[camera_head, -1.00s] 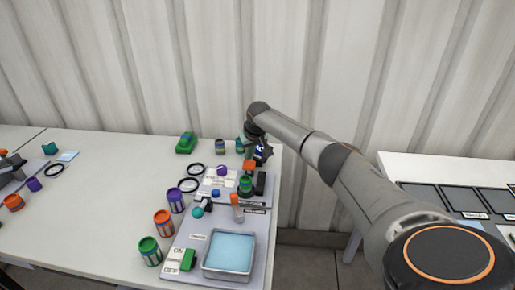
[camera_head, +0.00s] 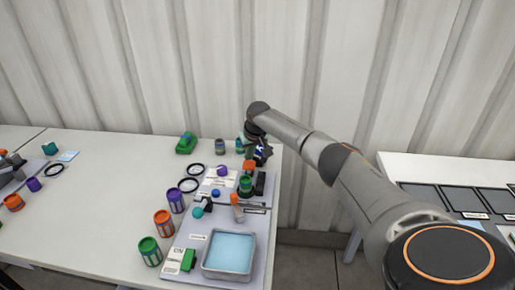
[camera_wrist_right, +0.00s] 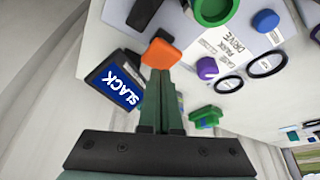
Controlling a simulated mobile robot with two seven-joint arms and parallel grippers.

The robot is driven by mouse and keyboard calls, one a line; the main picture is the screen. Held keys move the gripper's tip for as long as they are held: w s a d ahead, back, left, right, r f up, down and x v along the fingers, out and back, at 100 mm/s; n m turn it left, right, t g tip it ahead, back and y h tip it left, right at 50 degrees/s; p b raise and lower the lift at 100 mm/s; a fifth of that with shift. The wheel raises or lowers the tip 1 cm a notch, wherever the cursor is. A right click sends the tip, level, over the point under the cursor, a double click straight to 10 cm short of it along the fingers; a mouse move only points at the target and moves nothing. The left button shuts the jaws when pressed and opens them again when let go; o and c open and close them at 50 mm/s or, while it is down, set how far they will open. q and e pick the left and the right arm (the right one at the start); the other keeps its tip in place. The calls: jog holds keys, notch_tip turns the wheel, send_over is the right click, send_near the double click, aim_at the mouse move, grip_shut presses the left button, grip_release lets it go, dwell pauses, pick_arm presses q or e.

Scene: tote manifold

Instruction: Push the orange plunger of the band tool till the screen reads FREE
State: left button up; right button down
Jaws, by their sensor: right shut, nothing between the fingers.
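The orange plunger (camera_wrist_right: 160,53) of the band tool shows in the wrist view directly ahead of my right fingertips. It also shows in the head view (camera_head: 249,165), just below my right gripper (camera_head: 255,151). The dark-framed screen (camera_wrist_right: 121,91) beside the plunger reads SLACK in white on blue. My right gripper (camera_wrist_right: 160,78) is shut and empty, its fingertips overlapping the plunger's near edge in the picture. I cannot tell whether they touch. The screen (camera_head: 260,149) is small in the head view. My left gripper is in neither view.
A green ring-shaped part (camera_wrist_right: 212,8) and a purple knob (camera_wrist_right: 207,67) are near the plunger. Black rings (camera_head: 189,185) and several coloured cans (camera_head: 163,222) stand to the left. A blue-filled tray (camera_head: 229,254) is at the front. The table's middle left is clear.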

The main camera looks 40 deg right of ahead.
aim_at(249, 164)
jog(key=shift+f, duration=0.1)
dwell(0.3)
jog(key=shift+f+b, duration=1.1)
jog(key=shift+f, duration=0.75)
jog(key=shift+r, duration=0.25)
notch_tip(249, 164, up, 4)
jog(key=p, duration=0.4)
jog(key=shift+f, duration=0.35)
